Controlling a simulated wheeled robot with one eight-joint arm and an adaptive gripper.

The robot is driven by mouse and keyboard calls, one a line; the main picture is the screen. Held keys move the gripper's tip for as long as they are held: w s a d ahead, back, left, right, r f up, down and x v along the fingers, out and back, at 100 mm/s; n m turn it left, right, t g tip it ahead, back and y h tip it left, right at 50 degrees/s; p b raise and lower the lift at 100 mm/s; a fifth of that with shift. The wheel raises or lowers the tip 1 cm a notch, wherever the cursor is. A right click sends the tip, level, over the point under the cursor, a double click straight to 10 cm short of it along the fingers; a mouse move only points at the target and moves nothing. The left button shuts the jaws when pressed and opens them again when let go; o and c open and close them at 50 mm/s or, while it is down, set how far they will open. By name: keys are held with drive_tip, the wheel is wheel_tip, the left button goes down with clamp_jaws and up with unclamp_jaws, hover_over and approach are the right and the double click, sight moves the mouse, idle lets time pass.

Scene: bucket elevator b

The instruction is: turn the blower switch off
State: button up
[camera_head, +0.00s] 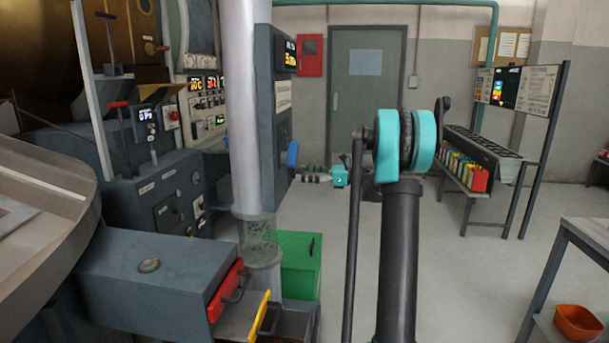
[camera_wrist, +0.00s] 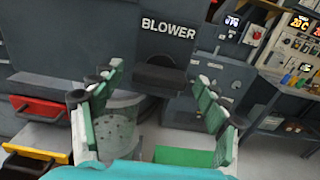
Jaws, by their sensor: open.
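The word BLOWER (camera_wrist: 168,27) is on the side of a grey cabinet in the wrist view. A dark switch block (camera_wrist: 160,75) sticks out just below it. My gripper (camera_wrist: 155,83) is open, with its green fingers to the left and right of the block in the picture; no contact shows. In the head view my gripper (camera_head: 304,175) is small and far off, at the right side of the tall grey cabinet (camera_head: 268,120). A blue handle (camera_head: 292,154) stands out from that cabinet close to my fingertips. I cannot tell whether the handle and block are one part.
A clear tube (camera_head: 258,238) stands left of the cabinet, with a green bin (camera_head: 301,262) below. Red (camera_head: 226,288) and yellow (camera_head: 258,314) drawer fronts are near. The floor between is open.

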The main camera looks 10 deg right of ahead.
drive_tip(key=c, duration=1.2)
drive_tip(key=shift+o, duration=0.2)
drive_tip(key=n, duration=0.4)
drive_tip(key=shift+n, duration=0.4)
drive_tip(key=n, duration=0.4)
drive_tip(key=shift+n, duration=0.3)
drive_tip(key=n, duration=0.4)
drive_tip(key=shift+n, duration=2.2)
